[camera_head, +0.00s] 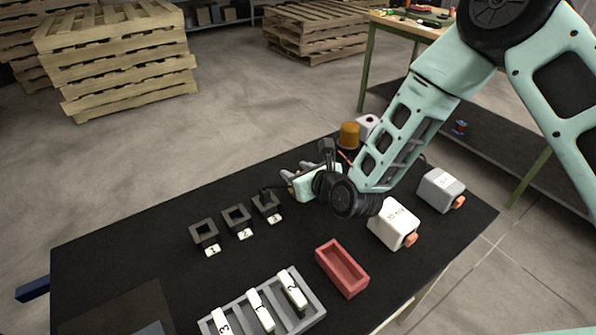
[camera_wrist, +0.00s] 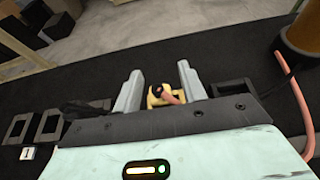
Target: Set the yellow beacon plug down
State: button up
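The yellow beacon plug (camera_wrist: 154,101) shows between the two fingers of my gripper (camera_wrist: 160,80) in the wrist view. Its yellow body spans the gap and appears to touch both fingers. It has a dark part and a short pink cable end. In the head view my gripper (camera_head: 287,182) is low over the black table, just right of the socket marked 3 (camera_head: 267,203); the plug is hidden there. The orange beacon (camera_head: 349,135) stands behind my gripper; it also shows at the right of the wrist view (camera_wrist: 302,32), with a pink cable.
Sockets marked 1 (camera_head: 204,233) and 2 (camera_head: 236,217) stand left of 3. A red tray (camera_head: 342,270), a grey rack (camera_head: 316,300) with white blocks, and two white boxes (camera_head: 394,222) (camera_head: 440,188) are in front and to the right. The table's left part is mostly clear.

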jog(key=shift+r, duration=0.25)
jog(key=shift+s+d, duration=0.25)
jog(key=shift+s, duration=0.05)
jog(key=s+d+r+n+g, duration=0.1)
jog(key=s+r+n+g, duration=0.1)
jog(key=s+n, duration=0.4)
jog(key=s+d+r+n+g+h+b, duration=0.1)
jog(key=s+d+r+n+g, duration=0.1)
jog(key=s+n, duration=0.4)
jog(key=s+d+r+n+g+h, duration=0.1)
jog(key=s+d+r+n+g, duration=0.1)
jog(key=s+n, duration=0.4)
jog(key=shift+s+d+r+n+g, duration=0.1)
jog(key=shift+d+r+n+g, duration=0.1)
jog(key=shift+n, duration=0.3)
jog(key=shift+d+r+n+g, duration=0.1)
jog(key=shift+r+n+g, duration=0.1)
jog(key=shift+n, duration=0.3)
jog(key=s+d+r+n+g+h, duration=0.2)
jog(key=s+d+r+n, duration=0.1)
jog(key=s+n, duration=0.3)
jog(key=s+d+r+n+g+h, duration=0.2)
jog(key=s+d+r+n, duration=0.2)
jog(key=s+n, duration=0.3)
jog(key=d+n, duration=0.1)
jog(key=n, duration=0.2)
jog(key=shift+s+d+r+n+h, duration=0.15)
jog(key=shift+s+d+n+h, duration=0.05)
jog(key=shift+n+h, duration=0.2)
